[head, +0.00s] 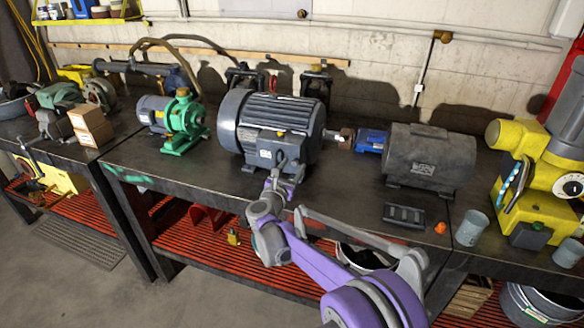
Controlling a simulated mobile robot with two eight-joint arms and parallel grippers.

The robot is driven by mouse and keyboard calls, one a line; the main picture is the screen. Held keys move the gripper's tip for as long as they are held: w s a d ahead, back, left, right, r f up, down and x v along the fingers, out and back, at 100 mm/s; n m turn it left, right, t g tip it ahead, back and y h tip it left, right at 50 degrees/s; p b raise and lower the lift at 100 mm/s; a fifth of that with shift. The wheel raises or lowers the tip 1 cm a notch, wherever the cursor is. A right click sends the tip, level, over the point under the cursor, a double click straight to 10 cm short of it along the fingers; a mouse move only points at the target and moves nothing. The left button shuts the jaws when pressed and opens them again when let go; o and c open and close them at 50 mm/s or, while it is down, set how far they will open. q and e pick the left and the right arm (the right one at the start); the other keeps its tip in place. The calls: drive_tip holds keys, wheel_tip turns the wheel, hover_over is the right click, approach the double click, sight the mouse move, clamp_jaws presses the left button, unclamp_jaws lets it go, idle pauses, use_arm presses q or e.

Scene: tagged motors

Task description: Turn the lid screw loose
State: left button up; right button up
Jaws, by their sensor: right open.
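A large dark grey motor (276,106) with cooling fins stands on the workbench in the middle. A box with a lid (262,148) sits low on its front side and carries a small white label. The lid screw is too small to make out. My right gripper (281,162) is open at the lower right part of the box, partly in front of it. I cannot tell whether its fingers touch the box or surround a screw. My purple and grey right arm reaches up from the bottom right. My left gripper is not in view.
A green pump (183,117) stands to the left and a dark cylindrical motor (428,158) to the right. A black tray (404,216), an orange piece (440,228) and a grey cup (471,228) lie near the front edge. The bench (350,190) is bare between.

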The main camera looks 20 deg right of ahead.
clamp_jaws()
